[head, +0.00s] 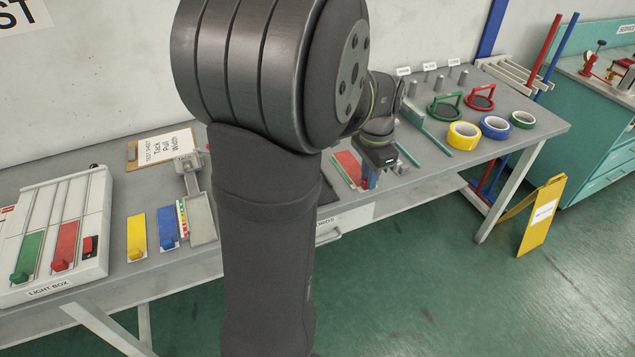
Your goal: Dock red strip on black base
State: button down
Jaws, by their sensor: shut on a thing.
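My gripper (370,180) points down over the middle of the bench, in the right half of the head view. It is small in this view and its fingertips are hard to make out. It is shut on the red strip (346,165), near the strip's front end, with a bit of red showing beside the fingers. The strip lies flat or nearly so; I cannot tell whether it touches what is under it. A dark patch (327,190) left of the strip may be part of the black base; my arm hides most of that area.
Yellow (136,238) and blue (167,228) strips lie left of my arm, beside a light box (60,235) with green and red strips. Yellow (463,136), blue (494,127) and green (523,119) tape rolls and round-based handled tools stand at right.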

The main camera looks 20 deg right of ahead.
jog(key=w+a+f, duration=0.2)
jog(key=w, duration=0.1)
jog(key=w+a+f, duration=0.1)
jog(key=w+f, duration=0.1)
jog(key=w, duration=0.2)
jog(key=w+a+f, duration=0.2)
jog(key=w+f, duration=0.1)
jog(key=shift+w+a+f, duration=0.1)
jog(key=shift+w+a, duration=0.1)
jog(key=shift+a, duration=0.15)
jog(key=shift+f, duration=1.95)
jog(key=shift+f, duration=0.1)
jog(key=c, duration=1.4)
grip_release()
jog(key=shift+c, duration=0.2)
notch_tip(320, 180, up, 12)
